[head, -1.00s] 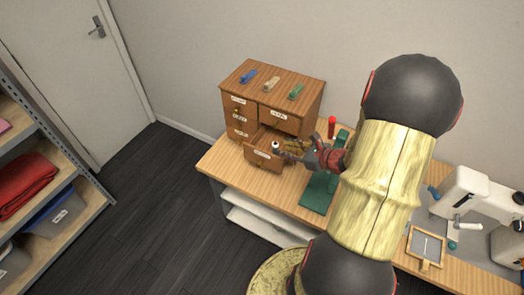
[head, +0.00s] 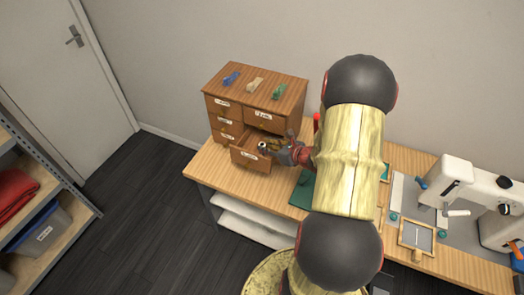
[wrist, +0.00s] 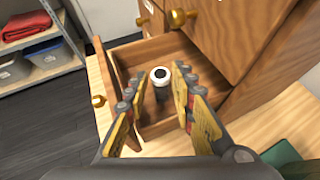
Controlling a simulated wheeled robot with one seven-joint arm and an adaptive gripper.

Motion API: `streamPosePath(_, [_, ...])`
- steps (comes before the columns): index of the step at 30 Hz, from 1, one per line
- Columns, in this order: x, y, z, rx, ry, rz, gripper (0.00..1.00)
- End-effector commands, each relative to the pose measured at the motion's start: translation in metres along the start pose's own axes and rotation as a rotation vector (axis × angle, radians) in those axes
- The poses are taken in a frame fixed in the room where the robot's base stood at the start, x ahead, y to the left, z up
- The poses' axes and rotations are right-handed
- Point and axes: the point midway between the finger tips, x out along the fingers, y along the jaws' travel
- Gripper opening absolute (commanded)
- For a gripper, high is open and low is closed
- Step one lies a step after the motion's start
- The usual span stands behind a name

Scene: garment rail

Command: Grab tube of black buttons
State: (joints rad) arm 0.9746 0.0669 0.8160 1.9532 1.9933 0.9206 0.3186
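A tube with a white cap and a black top (wrist: 160,75) stands upright in an open wooden drawer (wrist: 153,130) in the wrist view. In the head view the tube (head: 262,146) shows small and pale at the drawer (head: 250,160), beside my gripper (head: 280,152). My gripper (wrist: 159,84) is open, with one finger on each side of the tube in the wrist view. A gap shows between the tube and each finger. The tube's lower part is dark and partly hidden; its contents cannot be made out.
The drawer belongs to a wooden cabinet (head: 290,97) with labelled drawers, brass knobs and three coloured items on top. The drawer walls close in around my fingers. A green mat (head: 301,192) and a sewing machine (head: 450,180) are to the right. Shelving (head: 60,225) stands left.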

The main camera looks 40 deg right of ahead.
Motion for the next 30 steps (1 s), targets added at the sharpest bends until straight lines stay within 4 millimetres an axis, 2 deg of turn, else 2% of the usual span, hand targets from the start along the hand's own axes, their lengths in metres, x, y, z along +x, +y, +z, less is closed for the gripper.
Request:
streamPosePath(4, [0.024,0.000,-0.001,-0.001,0.001,0.003,0.25])
streamPosePath(8, [0.035,0.000,0.000,-0.001,0.001,0.001,0.25])
streamPosePath(14, [0.035,-0.001,0.001,-0.001,0.000,0.000,0.25])
streamPosePath(27, [0.035,-0.001,0.001,-0.001,0.000,0.000,0.00])
streamPosePath(30, [0.034,-0.001,0.001,-0.001,0.000,0.000,0.00])
